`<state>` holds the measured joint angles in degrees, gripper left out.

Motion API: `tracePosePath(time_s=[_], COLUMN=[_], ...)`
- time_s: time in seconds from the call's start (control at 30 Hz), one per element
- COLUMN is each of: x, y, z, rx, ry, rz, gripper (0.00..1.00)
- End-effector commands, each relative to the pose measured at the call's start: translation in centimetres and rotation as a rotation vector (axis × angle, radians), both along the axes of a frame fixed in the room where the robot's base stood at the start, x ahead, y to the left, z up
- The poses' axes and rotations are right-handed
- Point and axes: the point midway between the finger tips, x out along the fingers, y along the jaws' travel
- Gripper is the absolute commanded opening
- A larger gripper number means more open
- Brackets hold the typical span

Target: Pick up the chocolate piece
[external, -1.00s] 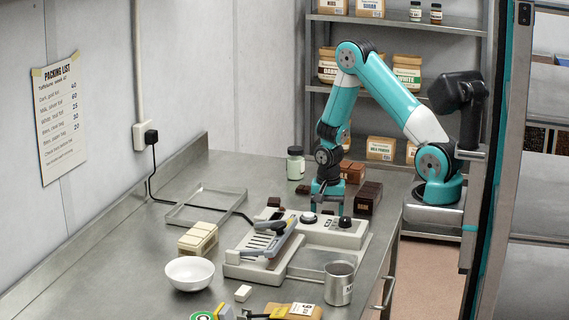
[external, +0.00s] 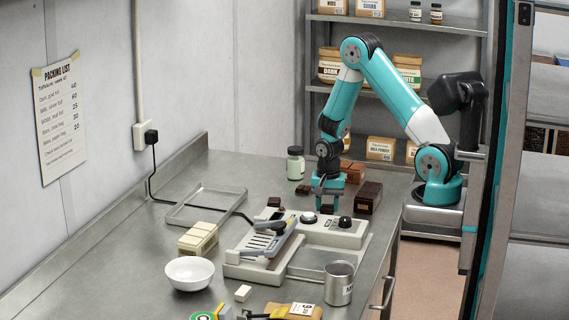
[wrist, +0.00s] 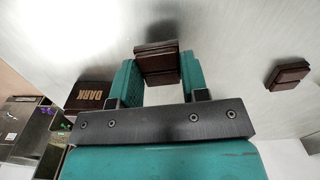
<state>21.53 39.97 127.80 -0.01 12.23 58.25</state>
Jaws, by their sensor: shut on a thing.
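My gripper (wrist: 159,72) is shut on a dark brown chocolate piece (wrist: 157,62), which sits between its two teal fingers in the wrist view. In the external view my gripper (external: 326,203) points down behind the grey machine, and its fingertips are partly hidden. I cannot make out the held piece there. A second dark chocolate piece (wrist: 288,74) lies apart on the steel surface to the right in the wrist view. In the external view a small dark piece (external: 274,202) lies left of my gripper.
A dark block marked DARK (wrist: 90,96) is close to the left finger; it stands right of my gripper in the external view (external: 368,198). The grey machine (external: 345,233) is in front. A jar (external: 295,163) stands behind left.

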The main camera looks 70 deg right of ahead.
Motion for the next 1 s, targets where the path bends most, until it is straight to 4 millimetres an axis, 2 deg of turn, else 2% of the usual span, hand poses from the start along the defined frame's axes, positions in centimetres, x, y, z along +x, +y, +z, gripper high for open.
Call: tracePosePath(time_s=[0.3, 0.5, 0.6, 0.73, 0.9, 1.0], x=[0.1, 0.1, 0.0, 0.0, 0.0, 0.5], y=[-0.1, 0.0, 0.0, 0.0, 0.0, 0.5], z=[9.2, 14.3, 16.0, 17.4, 18.0, 17.5], rx=[-0.004, -0.003, -0.001, -0.001, 0.0, 0.001], ry=[-0.011, -0.007, -0.004, -0.001, 0.0, 0.002], rz=[0.0, 0.0, 0.0, 0.0, 0.001, 0.049], gripper=[0.19, 0.19, 0.19, 0.19, 0.19, 0.19])
